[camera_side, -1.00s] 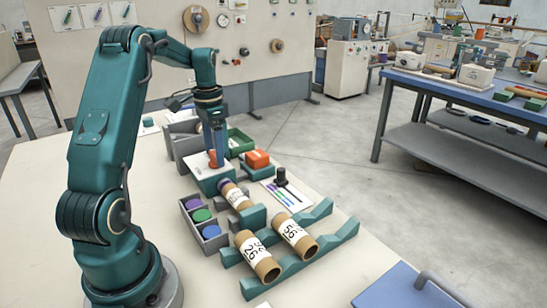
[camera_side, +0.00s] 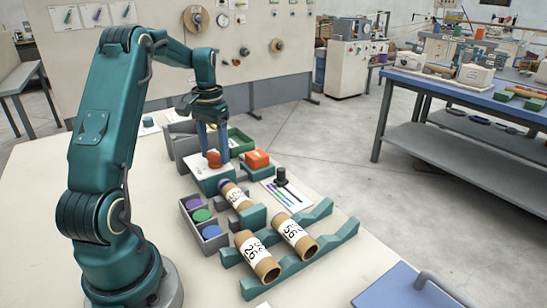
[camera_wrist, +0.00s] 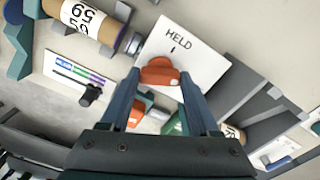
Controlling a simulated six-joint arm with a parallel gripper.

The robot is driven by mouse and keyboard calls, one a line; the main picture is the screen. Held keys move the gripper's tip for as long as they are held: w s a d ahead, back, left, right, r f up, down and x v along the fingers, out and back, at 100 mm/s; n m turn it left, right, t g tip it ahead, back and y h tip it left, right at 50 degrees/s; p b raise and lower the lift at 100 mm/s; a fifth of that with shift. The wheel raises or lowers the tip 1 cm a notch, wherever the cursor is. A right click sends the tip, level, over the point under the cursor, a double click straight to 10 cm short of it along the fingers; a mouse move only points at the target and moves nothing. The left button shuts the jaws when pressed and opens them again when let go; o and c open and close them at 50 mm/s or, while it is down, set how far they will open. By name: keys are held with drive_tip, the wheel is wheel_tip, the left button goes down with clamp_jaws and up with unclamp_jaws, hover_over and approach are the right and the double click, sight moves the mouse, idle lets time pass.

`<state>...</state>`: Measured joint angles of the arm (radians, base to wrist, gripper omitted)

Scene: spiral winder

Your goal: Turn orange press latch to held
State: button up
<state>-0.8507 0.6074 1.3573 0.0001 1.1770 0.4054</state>
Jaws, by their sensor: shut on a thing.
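The orange press latch (camera_side: 214,160) sits on top of a white-topped teal block (camera_side: 207,176). In the wrist view the latch (camera_wrist: 158,74) lies between my fingertips, below the word HELD and a short black mark on the white plate (camera_wrist: 205,66). My gripper (camera_side: 212,151) points straight down and is shut on the latch; it also shows in the wrist view (camera_wrist: 159,78). A cardboard tube with a printed label (camera_side: 234,195) lies just in front of the block. I cannot tell exactly how the latch lines up with the mark.
Two labelled tubes (camera_side: 258,257) (camera_side: 295,234) lie on teal racks in front. A grey tray (camera_side: 213,245) holds coloured discs. An orange block (camera_side: 257,159), a green bin (camera_side: 240,142) and a card with a black knob (camera_side: 283,180) stand close by on the right.

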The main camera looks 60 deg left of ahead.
sight(215, 153)
drive_tip(key=n, duration=0.6)
drive_tip(key=shift+n, duration=0.3)
drive_tip(key=n, duration=0.6)
drive_tip(key=shift+n, duration=0.3)
drive_tip(key=o, duration=1.4)
drive_tip(key=shift+c, duration=0.2)
drive_tip(key=shift+r, duration=0.15)
drive_tip(key=shift+r, duration=2.5)
